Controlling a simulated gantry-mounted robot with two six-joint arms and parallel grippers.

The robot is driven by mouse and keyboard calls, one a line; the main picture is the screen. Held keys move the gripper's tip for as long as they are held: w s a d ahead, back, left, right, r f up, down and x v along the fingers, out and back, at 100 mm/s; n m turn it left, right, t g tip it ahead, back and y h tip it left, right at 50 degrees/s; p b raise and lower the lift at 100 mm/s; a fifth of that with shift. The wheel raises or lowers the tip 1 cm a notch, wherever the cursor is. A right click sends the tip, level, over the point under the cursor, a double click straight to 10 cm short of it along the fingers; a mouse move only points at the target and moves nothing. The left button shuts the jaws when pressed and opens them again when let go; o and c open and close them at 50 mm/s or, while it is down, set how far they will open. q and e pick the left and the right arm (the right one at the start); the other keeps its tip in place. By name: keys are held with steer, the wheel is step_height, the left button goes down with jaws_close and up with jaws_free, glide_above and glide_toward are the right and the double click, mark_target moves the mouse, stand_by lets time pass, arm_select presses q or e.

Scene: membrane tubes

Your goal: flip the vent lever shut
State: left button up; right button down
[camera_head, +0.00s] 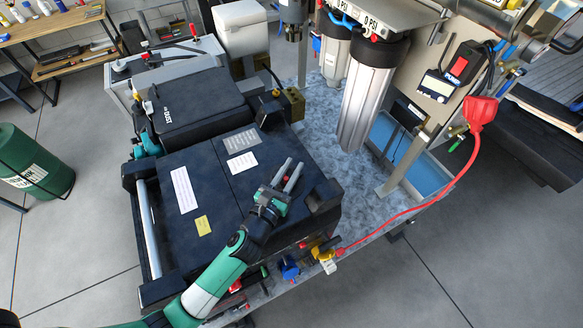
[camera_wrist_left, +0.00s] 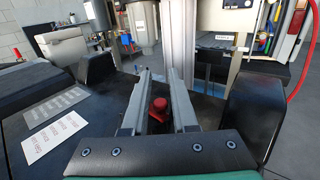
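My left gripper (camera_head: 288,167) is over the right part of the dark flat-topped unit (camera_head: 220,210), its two grey fingers parallel and apart. In the left wrist view the gripper (camera_wrist_left: 159,72) is open, with a small red knob (camera_wrist_left: 158,106) seen between the fingers. I cannot tell whether it touches them or what the knob is fixed to. No part is clearly identifiable as the vent lever. A yellow valve handle (camera_head: 325,256) and a blue one (camera_head: 289,268) are at the unit's front edge. My right gripper is not in view.
Grey filter housings (camera_head: 370,95) stand behind the unit. A red hose (camera_head: 410,217) runs from a red fitting (camera_head: 480,112) on the panel to the front valves. A black case (camera_head: 196,108) lies at the back left. The wet bench top (camera_head: 320,140) is partly clear.

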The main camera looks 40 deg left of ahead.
arm_select(q)
jaws_close()
steer(key=shift+w+f+n+y+b, duration=0.1)
steer(key=shift+f+n+y+b, duration=0.25)
steer(key=shift+y+b, duration=0.45)
steer(key=shift+r+n+g+b, duration=0.1)
steer(key=shift+n+g+b, duration=0.3)
steer(key=shift+b, duration=0.1)
steer(key=shift+a+r+n+g+y, duration=0.2)
steer(key=shift+n+g+y, duration=0.15)
steer(key=shift+y, duration=0.45)
steer(key=shift+o, duration=2)
jaws_free()
steer(key=shift+d, duration=0.15)
